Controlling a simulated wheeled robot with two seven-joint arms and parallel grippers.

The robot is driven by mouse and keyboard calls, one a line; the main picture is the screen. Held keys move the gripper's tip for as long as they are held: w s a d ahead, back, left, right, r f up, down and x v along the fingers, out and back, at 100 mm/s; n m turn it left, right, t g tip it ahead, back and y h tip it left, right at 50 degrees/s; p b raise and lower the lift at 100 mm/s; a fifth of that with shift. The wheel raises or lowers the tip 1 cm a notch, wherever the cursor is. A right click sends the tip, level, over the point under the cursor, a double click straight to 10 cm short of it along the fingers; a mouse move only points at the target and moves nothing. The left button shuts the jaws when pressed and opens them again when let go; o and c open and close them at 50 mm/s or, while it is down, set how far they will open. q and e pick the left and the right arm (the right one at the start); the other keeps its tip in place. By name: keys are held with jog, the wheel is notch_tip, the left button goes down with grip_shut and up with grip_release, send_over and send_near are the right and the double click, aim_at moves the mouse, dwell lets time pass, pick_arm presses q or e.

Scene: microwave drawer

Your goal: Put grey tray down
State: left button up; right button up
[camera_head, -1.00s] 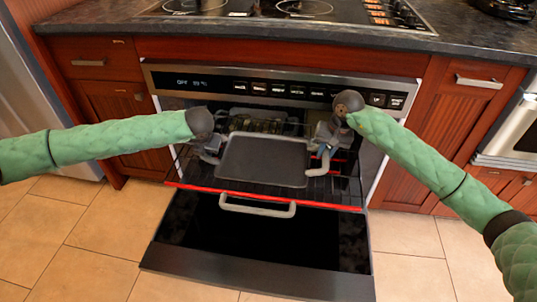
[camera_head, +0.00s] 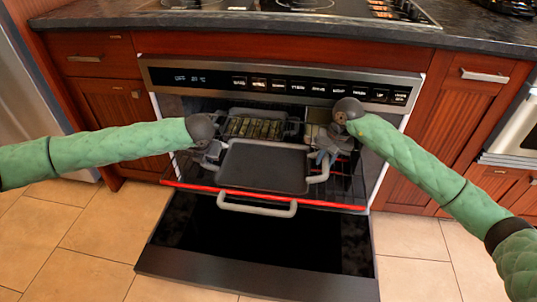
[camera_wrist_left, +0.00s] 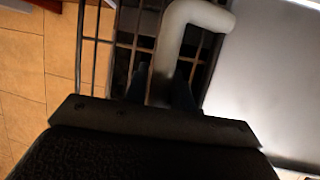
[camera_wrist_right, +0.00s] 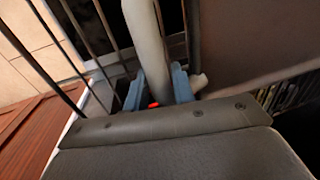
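The dark grey tray (camera_head: 265,168) looks level, low over the pulled-out oven rack (camera_head: 345,185); I cannot see whether its underside touches the rack. It has a pale bent handle on each side. My left gripper (camera_head: 211,155) is at the left handle, which passes between its dark fingers in the left wrist view (camera_wrist_left: 160,90); a grip is hard to judge in the shadow. My right gripper (camera_head: 322,156) is at the right handle, with its blue fingers spread either side of it in the right wrist view (camera_wrist_right: 157,90).
A ridged pan (camera_head: 252,128) sits behind the tray inside the oven. The control panel (camera_head: 280,83) is above, and wooden cabinets flank the oven.

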pick_arm(q)
jog(key=shift+o, duration=1.3)
jog(key=shift+r, duration=0.1)
pick_arm(e)
jog(key=shift+o, duration=1.3)
pick_arm(q)
jog(key=shift+r, duration=0.1)
pick_arm(e)
jog(key=shift+r, duration=0.1)
jog(key=shift+d+r, duration=0.15)
jog(key=shift+r, duration=0.35)
pick_arm(q)
jog(key=v, duration=1.1)
jog(key=shift+s+r, duration=0.15)
jog(key=shift+r, duration=0.2)
pick_arm(e)
notch_tip(320, 180, up, 11)
jog(key=d, duration=0.2)
jog(key=shift+s+f, duration=0.15)
jog(key=shift+f, duration=0.1)
